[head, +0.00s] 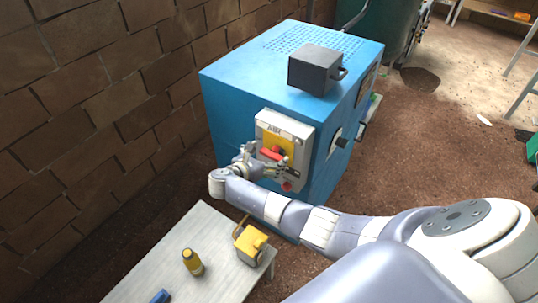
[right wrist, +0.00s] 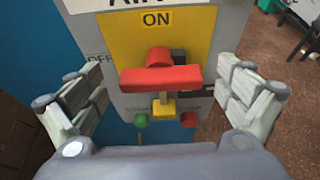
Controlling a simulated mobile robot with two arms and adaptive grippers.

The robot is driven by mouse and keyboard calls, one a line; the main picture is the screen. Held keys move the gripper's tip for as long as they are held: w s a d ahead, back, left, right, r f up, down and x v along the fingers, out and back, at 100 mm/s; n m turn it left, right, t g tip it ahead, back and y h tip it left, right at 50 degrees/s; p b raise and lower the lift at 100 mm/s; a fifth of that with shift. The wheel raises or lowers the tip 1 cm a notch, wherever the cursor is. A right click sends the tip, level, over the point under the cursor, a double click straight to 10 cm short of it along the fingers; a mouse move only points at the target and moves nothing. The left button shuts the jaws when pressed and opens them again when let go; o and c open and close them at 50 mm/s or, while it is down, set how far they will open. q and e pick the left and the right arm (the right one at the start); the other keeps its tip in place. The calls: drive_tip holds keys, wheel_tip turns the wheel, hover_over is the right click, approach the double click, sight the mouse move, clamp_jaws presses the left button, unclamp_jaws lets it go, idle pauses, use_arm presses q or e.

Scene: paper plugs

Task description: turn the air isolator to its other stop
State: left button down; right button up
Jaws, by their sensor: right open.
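The air isolator is a red handle on a yellow plate (head: 283,145) marked ON at the top, on a grey box (head: 302,131) on the blue cabinet's front. In the right wrist view its red handle (right wrist: 160,77) lies as a crosswise bar below a round red hub. My right gripper (head: 267,161) is open in front of the isolator. In the right wrist view its fingers (right wrist: 160,86) stand on either side of the handle, apart from it. My left gripper is out of view.
Green (right wrist: 142,120) and red (right wrist: 189,119) buttons sit below the handle, with a small yellow piece (right wrist: 164,107) between them. A dark box (head: 314,69) stands on the blue cabinet (head: 235,88). A table (head: 205,230) in front holds a yellow device (head: 251,245) and a yellow bottle (head: 193,262).

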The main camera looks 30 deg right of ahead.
drive_tip(key=shift+w+d+f, duration=0.1)
drive_tip(key=shift+d+f, duration=0.05)
drive_tip(key=shift+d, duration=0.1)
drive_tip(key=c, duration=1.1)
drive_tip(key=shift+o, duration=0.2)
